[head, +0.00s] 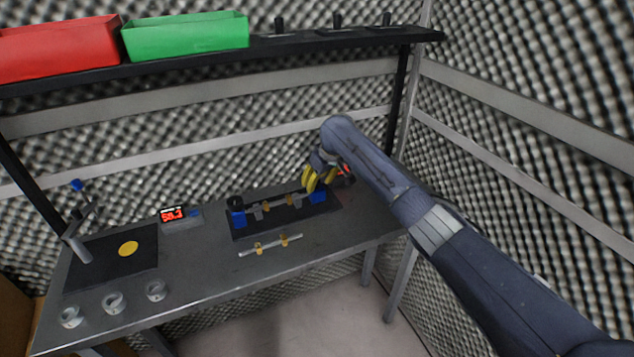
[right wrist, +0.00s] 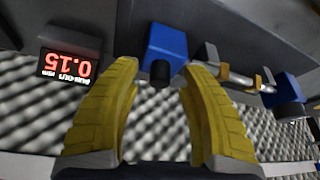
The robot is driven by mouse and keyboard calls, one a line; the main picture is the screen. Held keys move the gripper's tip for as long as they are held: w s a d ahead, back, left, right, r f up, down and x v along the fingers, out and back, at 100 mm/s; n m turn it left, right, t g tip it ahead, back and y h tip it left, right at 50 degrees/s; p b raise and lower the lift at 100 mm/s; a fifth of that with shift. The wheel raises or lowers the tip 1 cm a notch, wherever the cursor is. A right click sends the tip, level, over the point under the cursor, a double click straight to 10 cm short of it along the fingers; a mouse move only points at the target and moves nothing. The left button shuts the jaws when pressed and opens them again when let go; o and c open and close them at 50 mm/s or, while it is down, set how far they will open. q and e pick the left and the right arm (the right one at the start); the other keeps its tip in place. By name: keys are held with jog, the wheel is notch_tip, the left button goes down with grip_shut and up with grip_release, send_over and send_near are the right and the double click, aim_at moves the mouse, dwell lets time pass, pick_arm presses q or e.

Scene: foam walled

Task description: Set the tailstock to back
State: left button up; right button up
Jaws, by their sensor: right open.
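A fixture on a dark base plate (head: 285,217) stands at the back of the bench. A blue block (head: 318,197), which looks like the tailstock, is at its right end; it also shows in the right wrist view (right wrist: 168,44) with a dark round knob (right wrist: 160,72). My right gripper (head: 318,180) is open and empty at this block. In the right wrist view its yellow fingers (right wrist: 160,78) are spread to either side of the knob; contact is not visible. Another blue block (head: 238,218) is at the left end. My left gripper is not in view.
A shaft with brass collars (head: 270,245) lies in front of the fixture. A small red-digit display (right wrist: 69,66) stands beside the tailstock, reading 0.15. Another display (head: 172,214) is further left. A shelf with red (head: 60,48) and green bins (head: 187,36) hangs above.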

jog(key=shift+o, duration=0.3)
jog(key=shift+f, duration=0.2)
grip_shut()
